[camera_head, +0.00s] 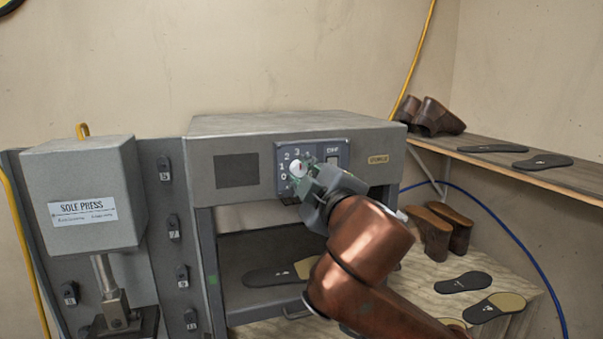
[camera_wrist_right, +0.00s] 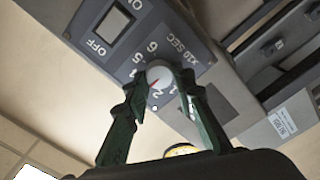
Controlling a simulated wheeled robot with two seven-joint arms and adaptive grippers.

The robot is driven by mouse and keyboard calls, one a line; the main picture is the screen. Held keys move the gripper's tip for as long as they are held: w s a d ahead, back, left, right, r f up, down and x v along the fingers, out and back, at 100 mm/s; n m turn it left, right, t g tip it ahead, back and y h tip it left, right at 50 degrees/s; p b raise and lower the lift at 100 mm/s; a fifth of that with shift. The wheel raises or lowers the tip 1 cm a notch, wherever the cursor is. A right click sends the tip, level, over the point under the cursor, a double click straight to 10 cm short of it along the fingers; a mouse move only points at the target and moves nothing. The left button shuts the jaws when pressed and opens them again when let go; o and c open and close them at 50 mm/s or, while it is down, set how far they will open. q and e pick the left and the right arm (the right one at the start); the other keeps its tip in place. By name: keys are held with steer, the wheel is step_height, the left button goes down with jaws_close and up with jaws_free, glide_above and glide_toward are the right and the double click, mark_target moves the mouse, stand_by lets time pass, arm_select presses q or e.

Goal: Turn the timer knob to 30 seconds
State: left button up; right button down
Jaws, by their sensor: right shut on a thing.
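The marks 4, 5, 6 and "X10 SEC" show around the knob. My right gripper (camera_head: 305,180) reaches the panel from the lower right. My left gripper is out of view.
An OFF switch (camera_head: 333,154) sits right beside the knob on the panel. A sole press (camera_head: 85,195) stands at left. Under the panel is an open bay with a sole (camera_head: 270,277). Shoes (camera_head: 437,118) and soles lie on the shelf (camera_head: 540,172) and bench at right.

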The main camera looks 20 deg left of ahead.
steer(key=c, duration=1.6)
jaws_free()
steer(key=shift+s+d, duration=0.1)
steer(key=v, duration=1.1)
steer(key=shift+s+d, duration=0.2)
steer(key=shift+s, duration=0.05)
